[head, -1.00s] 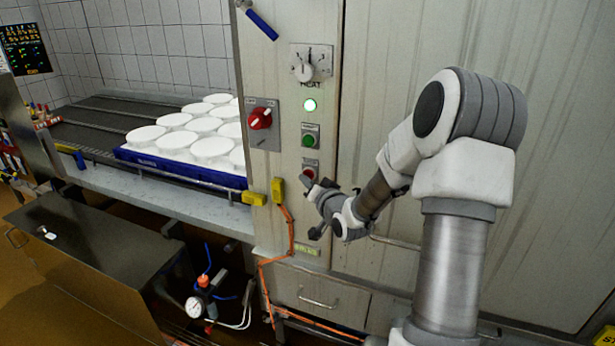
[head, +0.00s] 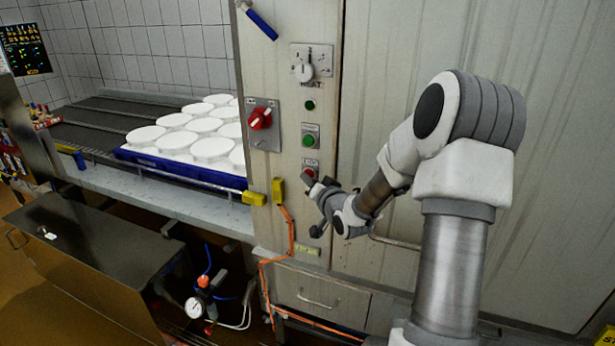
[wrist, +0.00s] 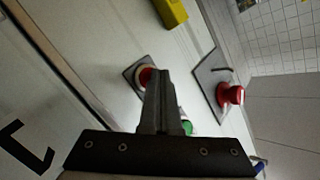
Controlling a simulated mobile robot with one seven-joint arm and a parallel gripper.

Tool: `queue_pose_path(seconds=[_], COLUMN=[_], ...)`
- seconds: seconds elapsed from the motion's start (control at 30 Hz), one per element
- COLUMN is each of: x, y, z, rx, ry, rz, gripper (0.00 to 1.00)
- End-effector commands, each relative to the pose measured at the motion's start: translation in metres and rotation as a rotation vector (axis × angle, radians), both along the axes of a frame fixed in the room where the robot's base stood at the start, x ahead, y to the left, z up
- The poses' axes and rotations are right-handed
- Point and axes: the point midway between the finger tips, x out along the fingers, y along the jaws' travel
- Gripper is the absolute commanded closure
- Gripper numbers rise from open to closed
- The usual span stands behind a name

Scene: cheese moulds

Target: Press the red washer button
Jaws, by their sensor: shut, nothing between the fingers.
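The red washer button (head: 309,172) sits on a small square plate on the machine's front panel, below the green button (head: 309,140). In the wrist view the red button (wrist: 146,76) is partly hidden behind my fingertips. My gripper (head: 307,181) is shut and empty, with its tips at the lower edge of the red button. In the wrist view my gripper (wrist: 160,80) overlaps the button's side; whether it touches it I cannot tell. The indicator lamp (head: 310,105) above the green button is dark.
A red rotary switch (head: 260,119) on a grey plate is left of the buttons. A heat dial (head: 305,72) is above. A yellow connector (head: 278,191) with an orange cable is lower left. White moulds in a blue tray (head: 180,168) stand on the conveyor at left.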

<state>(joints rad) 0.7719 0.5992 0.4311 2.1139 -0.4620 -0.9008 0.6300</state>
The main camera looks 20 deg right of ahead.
Motion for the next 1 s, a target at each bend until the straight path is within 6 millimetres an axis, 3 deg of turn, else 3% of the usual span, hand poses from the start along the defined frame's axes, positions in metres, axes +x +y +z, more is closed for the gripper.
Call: queue_pose_path(seconds=[0.77, 1.0], x=[-0.014, -0.03], y=[0.014, 0.03], z=[0.0, 0.0], rx=[-0.001, -0.001], ry=[-0.001, -0.001], rz=[0.0, 0.0], gripper=[1.0, 1.0])
